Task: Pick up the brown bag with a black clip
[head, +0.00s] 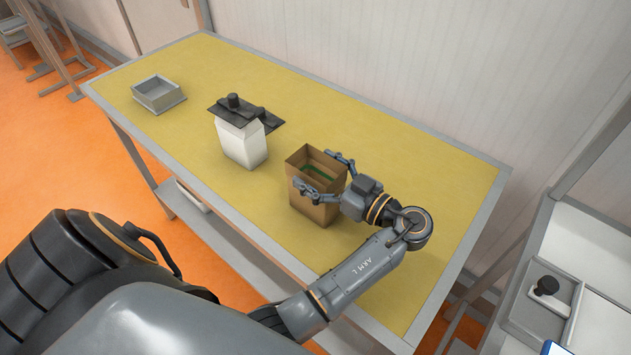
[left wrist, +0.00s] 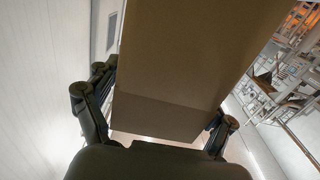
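The brown bag (head: 314,211) is an open-topped box-like bag with green inside, standing upright on the yellow table; I see no black clip on it. My left gripper (head: 323,174) reaches it from the right near its top, one finger at the near side and one at the far side. In the left wrist view the brown bag (left wrist: 180,65) fills the space between the fingers; I cannot tell whether both press on it. A white bag (head: 242,146) with a black clip (head: 238,113) on top stands to its left. My right gripper is out of view.
A small grey tray (head: 157,97) sits at the table's far left. A grey bin (head: 528,320) with a black-knobbed object (head: 546,286) is on a separate surface at lower right.

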